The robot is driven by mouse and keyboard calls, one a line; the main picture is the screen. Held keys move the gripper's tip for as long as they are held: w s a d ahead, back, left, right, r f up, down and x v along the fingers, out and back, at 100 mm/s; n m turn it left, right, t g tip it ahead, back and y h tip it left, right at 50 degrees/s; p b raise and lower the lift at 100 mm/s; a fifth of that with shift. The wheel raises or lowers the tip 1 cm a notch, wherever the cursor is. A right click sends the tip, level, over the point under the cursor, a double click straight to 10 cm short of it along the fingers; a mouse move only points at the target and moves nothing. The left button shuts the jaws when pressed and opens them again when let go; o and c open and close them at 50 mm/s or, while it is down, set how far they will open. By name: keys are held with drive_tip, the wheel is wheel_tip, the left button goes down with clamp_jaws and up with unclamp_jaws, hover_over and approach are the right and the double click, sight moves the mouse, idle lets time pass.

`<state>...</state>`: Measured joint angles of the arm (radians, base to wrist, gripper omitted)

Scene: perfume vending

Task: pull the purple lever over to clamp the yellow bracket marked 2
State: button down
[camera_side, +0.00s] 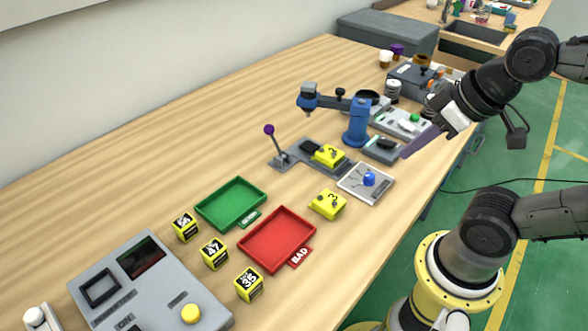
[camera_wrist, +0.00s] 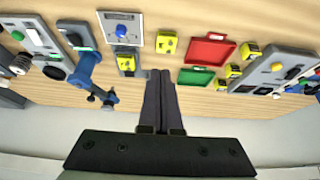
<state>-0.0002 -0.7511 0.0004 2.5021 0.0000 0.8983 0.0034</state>
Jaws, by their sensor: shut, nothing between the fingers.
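The purple lever (camera_side: 269,130) stands nearly upright, tilted a little left, at the left end of a grey clamp fixture (camera_side: 290,154). A yellow bracket (camera_side: 328,154) sits at the fixture's right part; it also shows in the wrist view (camera_wrist: 126,63). A second yellow bracket (camera_side: 328,204) lies loose on the table, with a dark mark that looks like a 2. The mark on the seated bracket is too small to read surely. My gripper (camera_side: 404,155) is shut and empty, raised well right of the fixture. In the wrist view its fingers (camera_wrist: 160,74) touch together; I cannot make out the lever there.
A blue press (camera_side: 356,122) stands behind the fixture, its arm reaching left. A white plate with a blue knob (camera_side: 369,179) lies to the right. Green (camera_side: 205,212) and red (camera_side: 247,246) trays, several yellow cubes and a grey console (camera_side: 150,300) lie in front. Left table is clear.

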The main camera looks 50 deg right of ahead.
drive_tip(key=shift+w, duration=0.1)
drive_tip(key=w+r+m+t, duration=0.1)
drive_tip(key=w+r, duration=0.2)
drive_tip(key=w, duration=0.4)
drive_tip(key=w+d+r+t, duration=0.1)
drive_tip(key=w+r, duration=0.3)
drive_tip(key=w, duration=0.3)
drive_tip(key=w+r+m+t, duration=0.1)
drive_tip(key=w+r, duration=0.2)
drive_tip(key=w, duration=0.4)
drive_tip(key=w+d+f+g, duration=0.1)
drive_tip(key=w+f, duration=0.4)
drive_tip(key=w, duration=0.8)
drive_tip(key=w+f+g, duration=0.1)
drive_tip(key=w+f, duration=0.2)
drive_tip(key=f, duration=0.5)
drive_tip(key=shift+w+d+f+g+h, duration=0.25)
drive_tip(key=shift+d+g+h, duration=0.05)
drive_tip(key=shift+d+h, duration=0.15)
